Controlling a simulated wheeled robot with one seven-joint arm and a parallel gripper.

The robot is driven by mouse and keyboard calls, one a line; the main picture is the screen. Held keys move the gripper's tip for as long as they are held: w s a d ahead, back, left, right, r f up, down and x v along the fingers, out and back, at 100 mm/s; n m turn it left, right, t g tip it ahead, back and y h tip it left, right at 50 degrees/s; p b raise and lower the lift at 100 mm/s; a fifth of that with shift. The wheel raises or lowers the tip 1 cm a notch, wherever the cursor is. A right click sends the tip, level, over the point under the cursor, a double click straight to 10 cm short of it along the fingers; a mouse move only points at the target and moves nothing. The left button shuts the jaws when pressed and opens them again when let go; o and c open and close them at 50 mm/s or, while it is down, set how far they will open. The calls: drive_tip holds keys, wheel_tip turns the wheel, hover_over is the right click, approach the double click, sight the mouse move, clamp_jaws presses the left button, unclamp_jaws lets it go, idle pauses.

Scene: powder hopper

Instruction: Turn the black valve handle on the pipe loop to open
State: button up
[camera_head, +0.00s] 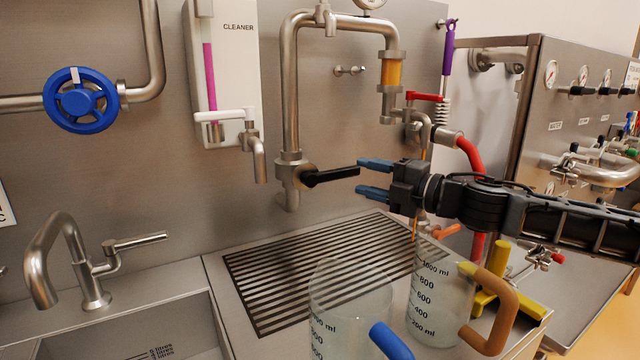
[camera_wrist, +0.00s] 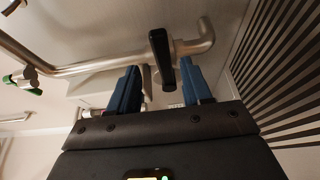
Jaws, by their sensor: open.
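The black valve handle (camera_head: 332,176) sticks out to the right from the valve at the bottom of the steel pipe loop (camera_head: 291,95). It lies nearly level, tipped slightly up at its free end. My gripper (camera_head: 374,178) is open, with blue fingers pointing left at the handle's free end. In the wrist view the handle (camera_wrist: 162,60) shows between and ahead of the two blue fingers of my gripper (camera_wrist: 160,85), nearer the right one. Whether a finger touches it I cannot tell.
A drain grate (camera_head: 320,265) lies below. Two measuring jugs, a clear one (camera_head: 345,310) and one with an orange handle (camera_head: 440,300), stand in front. A sink tap (camera_head: 75,260) stands left.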

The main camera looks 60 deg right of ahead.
sight(348, 174)
drive_tip(key=shift+w+d+f+p, duration=0.1)
drive_tip(key=shift+w+p, duration=0.15)
drive_tip(key=shift+w, duration=1.1)
drive_tip(key=shift+w+d+p, duration=0.15)
drive_tip(key=shift+w+p, duration=0.15)
drive_tip(key=shift+w, duration=1)
drive_tip(key=shift+w+d+f+p, duration=0.1)
drive_tip(key=shift+w+p, duration=0.15)
drive_tip(key=shift+w, duration=1.1)
drive_tip(key=shift+c, duration=0.4)
clamp_jaws()
